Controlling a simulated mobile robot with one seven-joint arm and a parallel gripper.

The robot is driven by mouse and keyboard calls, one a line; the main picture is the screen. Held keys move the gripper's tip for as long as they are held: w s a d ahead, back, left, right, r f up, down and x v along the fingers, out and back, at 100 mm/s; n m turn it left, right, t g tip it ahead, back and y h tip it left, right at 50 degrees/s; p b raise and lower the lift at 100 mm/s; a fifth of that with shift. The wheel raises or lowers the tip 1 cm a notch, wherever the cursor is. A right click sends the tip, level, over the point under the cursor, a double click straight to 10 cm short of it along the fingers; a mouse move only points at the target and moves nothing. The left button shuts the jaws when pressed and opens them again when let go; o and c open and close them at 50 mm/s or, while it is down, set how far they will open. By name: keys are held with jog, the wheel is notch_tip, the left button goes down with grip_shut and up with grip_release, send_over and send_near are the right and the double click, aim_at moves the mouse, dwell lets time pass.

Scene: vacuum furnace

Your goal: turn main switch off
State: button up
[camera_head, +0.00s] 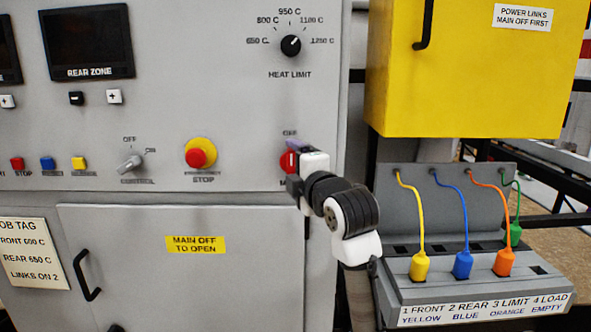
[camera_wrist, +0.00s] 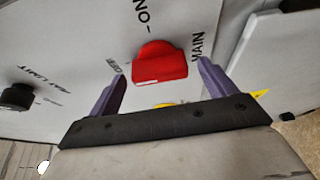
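The red main switch (camera_head: 286,161) is on the grey panel's right side, partly hidden behind my gripper (camera_head: 296,158) in the head view. In the wrist view the red switch knob (camera_wrist: 160,62) lies between the two purple fingers of my gripper (camera_wrist: 162,70). The fingers are apart, one on each side of the knob, with visible gaps. A little yellow shows below the knob. Labels reading "MAIN" (camera_wrist: 198,47) and "ON" (camera_wrist: 141,14) are beside it, with a smaller one that looks like "OFF" (camera_wrist: 113,66). Which label the knob points to is unclear.
A red stop button (camera_head: 197,158) on a yellow ring and a control knob (camera_head: 130,163) are left of the switch. The heat limit knob (camera_head: 291,45) is above. A yellow box (camera_head: 445,85) and a plug stand (camera_head: 450,292) with coloured cables are on the right.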

jog(key=b+v, duration=0.2)
jog(key=v, duration=1.2)
